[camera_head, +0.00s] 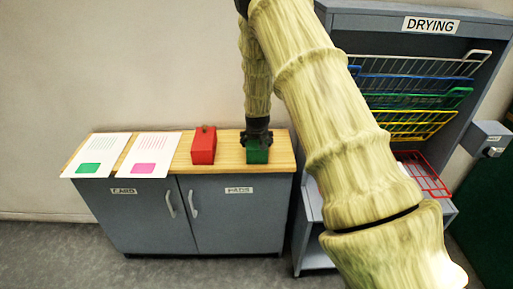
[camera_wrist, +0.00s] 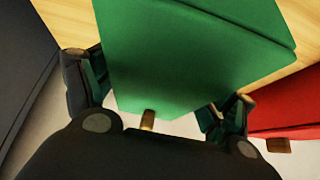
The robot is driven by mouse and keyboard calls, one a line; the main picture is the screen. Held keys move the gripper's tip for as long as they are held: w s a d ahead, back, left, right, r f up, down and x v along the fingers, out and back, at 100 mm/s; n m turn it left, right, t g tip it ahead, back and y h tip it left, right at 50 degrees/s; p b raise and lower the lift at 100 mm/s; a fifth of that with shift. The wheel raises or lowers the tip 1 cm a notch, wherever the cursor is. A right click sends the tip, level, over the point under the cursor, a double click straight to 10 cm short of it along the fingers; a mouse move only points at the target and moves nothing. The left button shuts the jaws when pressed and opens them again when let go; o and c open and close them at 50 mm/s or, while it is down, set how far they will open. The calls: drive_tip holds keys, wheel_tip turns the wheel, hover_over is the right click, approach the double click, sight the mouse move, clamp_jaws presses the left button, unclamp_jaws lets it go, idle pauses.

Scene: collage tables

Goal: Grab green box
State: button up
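The green box (camera_head: 257,152) stands on the wooden top of the cabinet, near its right end. My gripper (camera_head: 257,137) reaches down over it from above and hides part of its top. In the wrist view the green box (camera_wrist: 190,55) fills the middle, with a small brownish knob at its near edge. My gripper's fingers (camera_wrist: 155,98) are spread, one on each side of the box and close to its sides. I cannot tell whether both fingers press on it.
A red box (camera_head: 203,147) stands just left of the green one. Two printed sheets (camera_head: 97,155) (camera_head: 152,155) lie further left on the wooden top (camera_head: 235,160). A drying rack (camera_head: 420,85) with coloured wire shelves rises to the right, behind my arm.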

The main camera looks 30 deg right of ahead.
drive_tip(key=c, duration=0.5)
drive_tip(key=shift+o, duration=0.2)
drive_tip(key=shift+r, duration=0.1)
